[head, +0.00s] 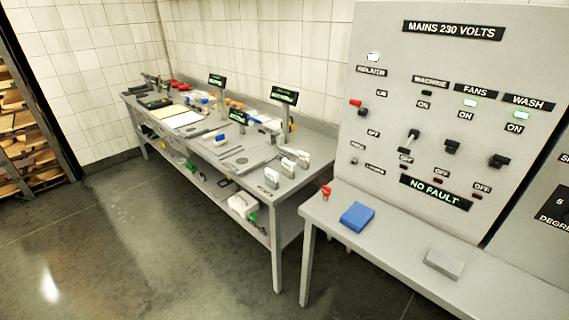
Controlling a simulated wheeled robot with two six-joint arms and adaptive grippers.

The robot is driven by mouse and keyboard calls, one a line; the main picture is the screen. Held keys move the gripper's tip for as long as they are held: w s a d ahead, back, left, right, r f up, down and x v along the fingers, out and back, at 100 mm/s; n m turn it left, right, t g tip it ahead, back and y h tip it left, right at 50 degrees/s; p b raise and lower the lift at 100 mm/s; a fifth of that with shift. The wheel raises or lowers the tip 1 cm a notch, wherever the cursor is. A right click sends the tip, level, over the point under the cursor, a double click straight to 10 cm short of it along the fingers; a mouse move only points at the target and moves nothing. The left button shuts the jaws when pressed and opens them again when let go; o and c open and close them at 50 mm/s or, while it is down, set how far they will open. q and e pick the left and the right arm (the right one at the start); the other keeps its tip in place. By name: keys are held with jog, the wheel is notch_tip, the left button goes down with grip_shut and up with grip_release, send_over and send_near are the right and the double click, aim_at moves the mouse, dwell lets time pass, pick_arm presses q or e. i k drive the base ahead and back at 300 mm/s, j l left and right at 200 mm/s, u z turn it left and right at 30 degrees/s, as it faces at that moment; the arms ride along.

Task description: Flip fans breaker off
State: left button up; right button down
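The fans breaker (452,146) is a small black switch on the grey panel (385,60) at the right of the head view. It sits between an ON label above and an OFF label below. The tilt of its lever is too small to tell. The green lamp (470,103) under the FANS label (475,91) is lit. The machine breaker (411,139) is to its left, with a pale lever and a dark lamp (427,93). The wash breaker (499,161) is to its right, with a lit green lamp (519,115). Neither gripper is in view.
A red-handled isolator (357,104) is at the panel's left. Below the panel, a grey bench (400,240) holds a blue cloth (357,215), a grey block (444,262) and a red item (326,191). A cluttered long table (268,185) stands left. The floor (130,250) in front is clear.

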aim_at(453, 146)
jog(key=z, duration=1.3)
